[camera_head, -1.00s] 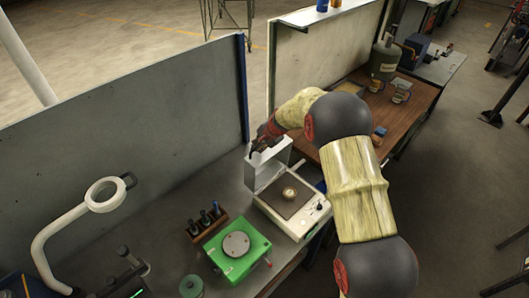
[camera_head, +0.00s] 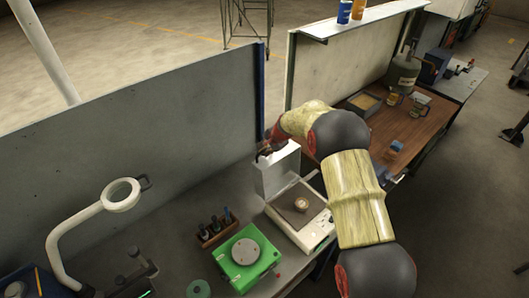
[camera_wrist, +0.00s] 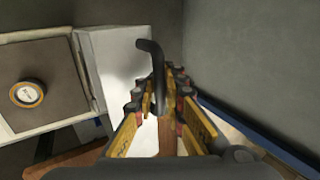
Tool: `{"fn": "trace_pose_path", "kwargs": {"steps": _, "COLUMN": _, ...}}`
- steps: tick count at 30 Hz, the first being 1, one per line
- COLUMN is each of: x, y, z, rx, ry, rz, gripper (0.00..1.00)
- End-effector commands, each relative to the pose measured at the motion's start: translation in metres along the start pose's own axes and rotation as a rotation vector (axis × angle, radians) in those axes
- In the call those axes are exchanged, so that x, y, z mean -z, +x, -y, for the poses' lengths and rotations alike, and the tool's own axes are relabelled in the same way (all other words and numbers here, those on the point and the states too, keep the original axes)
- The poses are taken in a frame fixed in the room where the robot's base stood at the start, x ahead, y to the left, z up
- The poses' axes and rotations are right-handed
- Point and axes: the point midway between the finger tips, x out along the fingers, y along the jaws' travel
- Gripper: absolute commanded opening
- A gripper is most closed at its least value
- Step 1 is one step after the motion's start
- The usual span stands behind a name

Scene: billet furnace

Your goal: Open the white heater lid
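The white heater (camera_head: 285,226) stands on the grey bench with its flat plate face up. Its white lid (camera_head: 277,178) is raised and stands roughly upright at the back edge. My gripper (camera_head: 265,152) is at the top of the lid and partly hidden by my arm. In the wrist view the lid (camera_wrist: 118,72) is a pale panel left of my fingers. A dark bent lid handle (camera_wrist: 154,60) runs between the fingertips of my gripper (camera_wrist: 160,98). The fingers are close together around the handle; their contact with it is hard to make out.
A small round object (camera_head: 301,204) sits on the heater plate. A green device (camera_head: 246,252) and a rack of dark-handled tools (camera_head: 217,229) stand to the left. A grey partition (camera_head: 140,135) rises behind the bench. A wooden table (camera_head: 410,135) lies beyond my arm.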

Motion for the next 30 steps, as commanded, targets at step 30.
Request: {"fn": "trace_pose_path", "kwargs": {"steps": 30, "x": 0.002, "y": -0.071, "z": 0.003, "rx": 0.005, "ry": 0.000, "rz": -0.004, "gripper": 0.26}}
